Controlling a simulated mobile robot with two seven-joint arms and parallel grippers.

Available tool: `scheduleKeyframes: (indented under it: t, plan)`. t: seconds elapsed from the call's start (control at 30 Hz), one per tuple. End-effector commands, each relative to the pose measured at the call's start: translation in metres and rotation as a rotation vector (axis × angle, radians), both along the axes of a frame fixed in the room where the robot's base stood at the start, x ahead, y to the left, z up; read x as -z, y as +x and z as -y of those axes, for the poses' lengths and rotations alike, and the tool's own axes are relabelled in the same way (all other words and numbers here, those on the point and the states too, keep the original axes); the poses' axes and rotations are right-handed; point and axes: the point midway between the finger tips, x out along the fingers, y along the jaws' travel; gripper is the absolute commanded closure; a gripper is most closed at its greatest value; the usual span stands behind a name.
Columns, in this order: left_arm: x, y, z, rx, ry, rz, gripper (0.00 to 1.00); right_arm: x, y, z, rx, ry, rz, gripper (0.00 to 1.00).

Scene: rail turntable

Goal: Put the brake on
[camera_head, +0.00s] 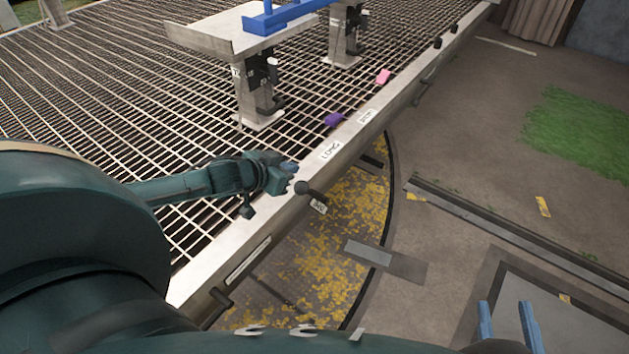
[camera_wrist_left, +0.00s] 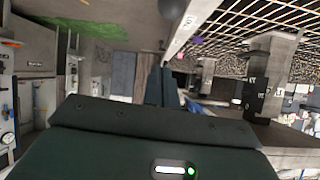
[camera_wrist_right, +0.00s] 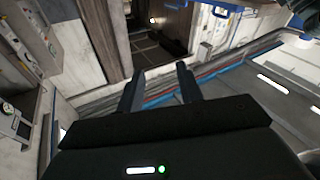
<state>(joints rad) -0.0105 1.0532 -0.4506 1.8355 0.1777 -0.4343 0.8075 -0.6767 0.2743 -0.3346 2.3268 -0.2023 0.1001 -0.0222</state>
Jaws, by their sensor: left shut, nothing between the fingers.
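A dark round-knobbed lever (camera_head: 303,188) stands at the edge beam of the turntable deck, with a small white tag (camera_head: 318,206) whose lettering I cannot read. I take it for the brake handle. My left gripper (camera_head: 291,168) is just beyond the knob in the head view, close to it but apparently not holding it. A dark round knob (camera_wrist_left: 174,9) also shows at the top of the left wrist view, past the shut, empty fingers (camera_wrist_left: 160,84). My right gripper (camera_head: 508,316) is open and empty at the lower right, away from the lever; its spread fingers show in the right wrist view (camera_wrist_right: 160,88).
The deck's metal edge beam (camera_head: 235,250) bears white labels (camera_head: 329,151). Purple (camera_head: 334,119) and pink (camera_head: 383,77) pieces lie along it. A grey pedestal (camera_head: 257,95) carrying dark fittings stands on the grating beyond. Open ground lies right of the deck.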

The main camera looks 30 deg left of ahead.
Motion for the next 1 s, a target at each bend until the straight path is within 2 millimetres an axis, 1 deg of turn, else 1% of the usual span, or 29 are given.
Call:
scheduleKeyframes:
  t: [0.33,0.47,0.57,1.0]
  plan:
    - [0.0,0.001,-0.001,-0.002,0.0,0.0,1.0,-0.001,0.0,0.0,-0.001,0.0,0.003,0.64]
    - [0.003,0.006,0.0,-0.002,0.0,0.003,1.0,0.001,0.0,0.0,-0.002,0.006,0.003,0.64]
    - [0.009,0.015,0.0,-0.003,-0.001,0.003,1.0,0.002,0.001,-0.001,-0.005,0.015,0.003,0.64]
    - [0.045,0.072,0.008,-0.003,-0.001,0.003,1.0,0.008,0.003,-0.004,-0.024,0.091,0.002,0.64]
